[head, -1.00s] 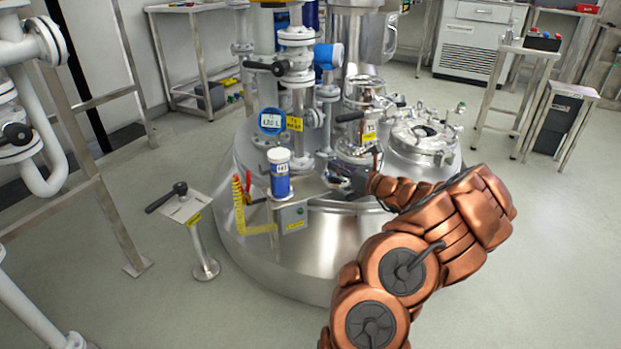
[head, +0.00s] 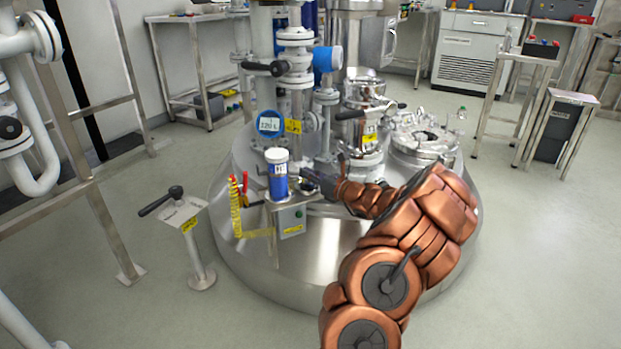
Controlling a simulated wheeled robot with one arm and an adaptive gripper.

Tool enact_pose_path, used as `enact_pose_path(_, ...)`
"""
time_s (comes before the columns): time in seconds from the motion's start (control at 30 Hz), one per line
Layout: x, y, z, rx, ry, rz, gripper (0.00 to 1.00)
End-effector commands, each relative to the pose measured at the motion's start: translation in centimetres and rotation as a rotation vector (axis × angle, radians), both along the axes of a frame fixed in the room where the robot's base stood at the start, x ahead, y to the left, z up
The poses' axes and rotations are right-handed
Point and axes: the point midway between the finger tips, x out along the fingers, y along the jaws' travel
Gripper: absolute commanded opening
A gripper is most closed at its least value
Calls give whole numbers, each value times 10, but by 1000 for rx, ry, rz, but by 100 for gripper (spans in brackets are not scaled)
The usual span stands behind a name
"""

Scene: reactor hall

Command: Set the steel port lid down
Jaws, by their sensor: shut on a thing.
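My gripper (head: 311,178) is at the end of my copper-coloured arm, over the front of the steel vessel (head: 330,265). It is shut, just right of a blue canister with a white cap (head: 278,180). The steel port lid in it is too small and too much covered by the dark fingers to make out.
Pipes and valves (head: 296,70) rise behind the gripper. A yellow coil and red handle (head: 237,205) hang left of the canister. A post with a black lever (head: 186,215) stands at the left. A steel side table (head: 533,62) is at the back right.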

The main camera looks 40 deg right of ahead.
Motion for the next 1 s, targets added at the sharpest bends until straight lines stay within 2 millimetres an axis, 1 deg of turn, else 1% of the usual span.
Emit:
enact_pose_path(0.17, 0, -1, 2, -1, -1, -1, 0)
enact_pose_path(0.33, 0, -1, -1, 0, -1, -1, 0)
enact_pose_path(0.37, 0, -1, -2, -1, -1, -1, 10)
enact_pose_path(0.6, 0, 0, -2, -1, 0, -1, 34)
enact_pose_path(0.87, 0, 0, -2, 0, 0, -1, 34)
enact_pose_path(1.0, -1, -1, 1, 0, 0, -1, 34)
